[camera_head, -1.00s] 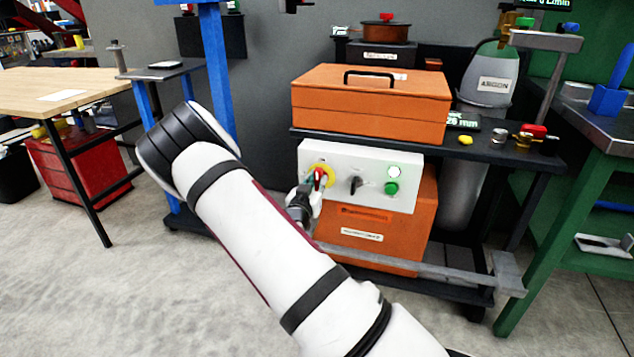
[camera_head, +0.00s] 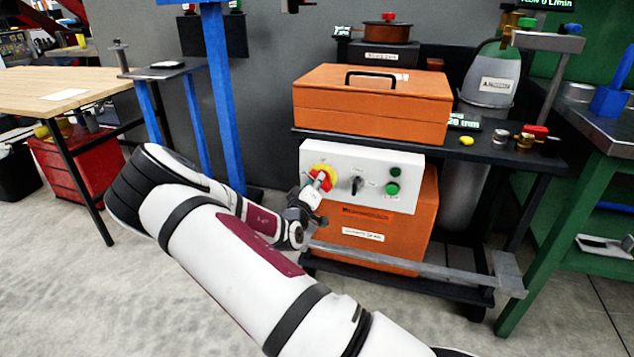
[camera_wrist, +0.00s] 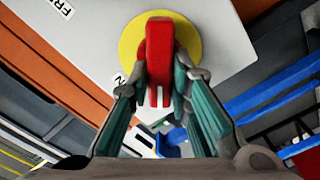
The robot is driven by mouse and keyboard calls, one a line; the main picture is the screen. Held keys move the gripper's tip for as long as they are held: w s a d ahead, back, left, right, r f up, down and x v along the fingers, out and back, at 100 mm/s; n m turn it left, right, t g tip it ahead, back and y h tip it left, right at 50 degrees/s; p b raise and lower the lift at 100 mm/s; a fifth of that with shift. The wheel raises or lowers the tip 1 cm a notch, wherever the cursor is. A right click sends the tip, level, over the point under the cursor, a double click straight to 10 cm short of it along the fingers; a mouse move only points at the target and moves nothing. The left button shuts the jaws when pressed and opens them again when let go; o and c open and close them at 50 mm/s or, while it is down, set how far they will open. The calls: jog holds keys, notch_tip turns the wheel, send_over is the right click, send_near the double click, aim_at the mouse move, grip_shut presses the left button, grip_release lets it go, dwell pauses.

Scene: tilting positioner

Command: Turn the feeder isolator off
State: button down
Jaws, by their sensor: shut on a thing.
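The feeder isolator is a red handle (camera_wrist: 159,45) on a yellow disc (camera_wrist: 189,42), on a white panel. In the head view the red handle (camera_head: 326,182) and yellow disc (camera_head: 316,170) are at the left of the white control panel (camera_head: 375,202), partly hidden by my gripper. In the wrist view my gripper (camera_wrist: 160,88) has one finger on each side of the handle's lower part and is shut on it. In the head view my gripper (camera_head: 314,192) reaches the handle from the lower left. The round lamp (camera_head: 395,171) at the panel's upper right is dark.
A black selector (camera_head: 356,185) and a green button (camera_head: 392,188) sit right of the handle. An orange toolbox (camera_head: 372,110) stands on the cart above. A grey rail (camera_head: 415,264) crosses below the panel. A blue post (camera_head: 222,100) stands left.

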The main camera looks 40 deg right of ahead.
jog(key=shift+f+n+b, duration=0.2)
jog(key=shift+n, duration=1.7)
jog(key=shift+f+n+b, duration=0.15)
jog(key=shift+n+b, duration=0.05)
jog(key=shift+n, duration=1.7)
jog(key=c, duration=1.5)
grip_release()
jog(key=shift+a, duration=0.1)
jog(key=v, duration=1.2)
